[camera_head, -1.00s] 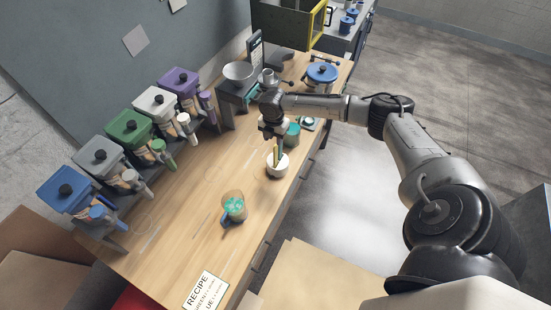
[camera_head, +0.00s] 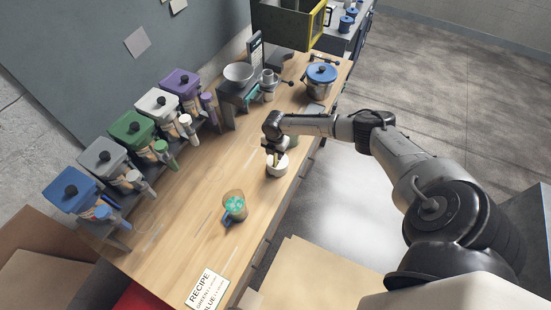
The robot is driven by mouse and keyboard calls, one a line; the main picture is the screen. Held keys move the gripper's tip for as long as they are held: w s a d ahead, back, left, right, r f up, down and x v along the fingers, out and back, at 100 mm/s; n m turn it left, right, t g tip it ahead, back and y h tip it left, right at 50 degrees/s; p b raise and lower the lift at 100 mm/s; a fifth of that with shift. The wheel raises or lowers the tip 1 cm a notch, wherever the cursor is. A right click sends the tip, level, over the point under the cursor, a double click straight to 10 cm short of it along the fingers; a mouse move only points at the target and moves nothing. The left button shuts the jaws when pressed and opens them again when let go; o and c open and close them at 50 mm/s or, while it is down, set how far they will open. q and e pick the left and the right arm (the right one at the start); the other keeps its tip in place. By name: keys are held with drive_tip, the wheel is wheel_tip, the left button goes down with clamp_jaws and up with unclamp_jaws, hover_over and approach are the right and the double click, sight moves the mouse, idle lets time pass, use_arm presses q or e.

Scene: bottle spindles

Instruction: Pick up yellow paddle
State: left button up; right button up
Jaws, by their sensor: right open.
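My right gripper (camera_head: 274,152) points down right above the cup, at the paddle. It is open, but its fingers are small in view, and I cannot tell whether they touch the paddle. My left gripper is not in view.
A beaker with green content and a blue handle (camera_head: 234,206) stands left of the cup. Several dispensers with coloured lids (camera_head: 129,126) line the back. A blue-lidded pot (camera_head: 320,80) and a scale with a bowl (camera_head: 238,74) stand farther away. A recipe card (camera_head: 207,289) lies at the near end.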

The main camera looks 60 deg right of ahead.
clamp_jaws()
idle(0.3)
idle(0.3)
